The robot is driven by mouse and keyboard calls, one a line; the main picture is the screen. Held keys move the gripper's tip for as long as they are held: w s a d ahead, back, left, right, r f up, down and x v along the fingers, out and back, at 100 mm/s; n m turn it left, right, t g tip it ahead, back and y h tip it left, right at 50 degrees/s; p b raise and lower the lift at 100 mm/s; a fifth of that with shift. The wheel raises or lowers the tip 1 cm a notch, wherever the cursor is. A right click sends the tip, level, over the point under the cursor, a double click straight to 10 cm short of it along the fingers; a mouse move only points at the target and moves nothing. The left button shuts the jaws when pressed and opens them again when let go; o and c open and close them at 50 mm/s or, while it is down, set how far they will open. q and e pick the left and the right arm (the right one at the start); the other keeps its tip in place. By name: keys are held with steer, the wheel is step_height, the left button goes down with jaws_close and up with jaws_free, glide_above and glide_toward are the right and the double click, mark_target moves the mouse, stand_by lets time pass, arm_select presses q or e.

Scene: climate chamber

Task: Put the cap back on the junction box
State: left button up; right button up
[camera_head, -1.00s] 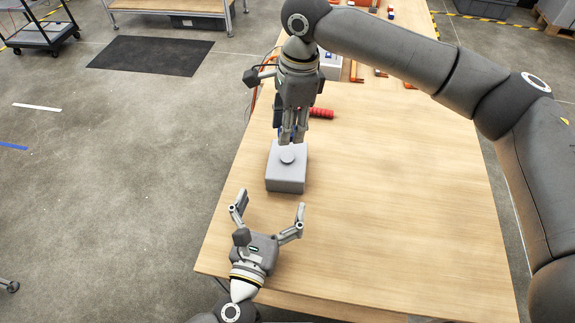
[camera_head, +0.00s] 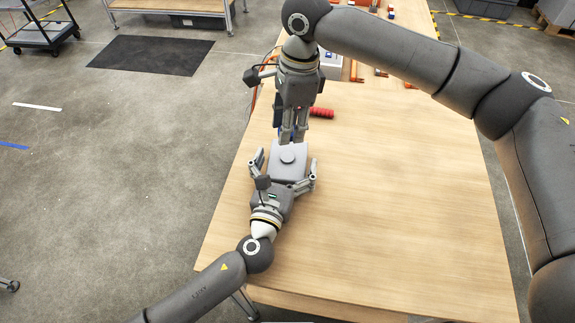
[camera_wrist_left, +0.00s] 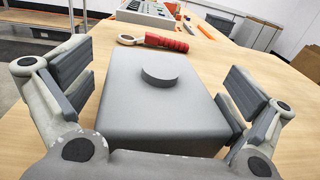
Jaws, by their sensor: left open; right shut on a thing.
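The grey junction box (camera_head: 291,171) stands on the wooden table, with a round disc (camera_head: 287,159) on its flat top. My left gripper (camera_head: 284,162) is open, with its fingers on either side of the box. My right gripper (camera_head: 293,138) points down at the far edge of the box in the head view. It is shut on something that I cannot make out. I cannot pick out a separate cap.
A red-handled tool (camera_head: 321,113) lies on the table behind the box. A light grey device (camera_wrist_left: 150,13) and several orange-handled tools stand farther back. The table (camera_head: 400,200) is clear to the right of the box. Its left edge runs close to the box.

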arm_select(q)
steer(key=c, duration=1.3)
steer(key=shift+c, duration=0.3)
arm_select(e)
glide_above(287, 155)
steer(key=shift+d+f, duration=0.15)
steer(key=shift+f, duration=2.35)
steer(key=shift+f, duration=0.9)
steer(key=shift+f, duration=0.5)
arm_select(q)
steer(key=c, duration=0.5)
steer(key=shift+c, duration=0.2)
arm_select(e)
steer(key=m, duration=0.3)
steer(key=shift+f, duration=0.1)
steer(key=m, duration=0.3)
steer(key=shift+m+t, duration=0.3)
steer(key=shift+t, duration=0.1)
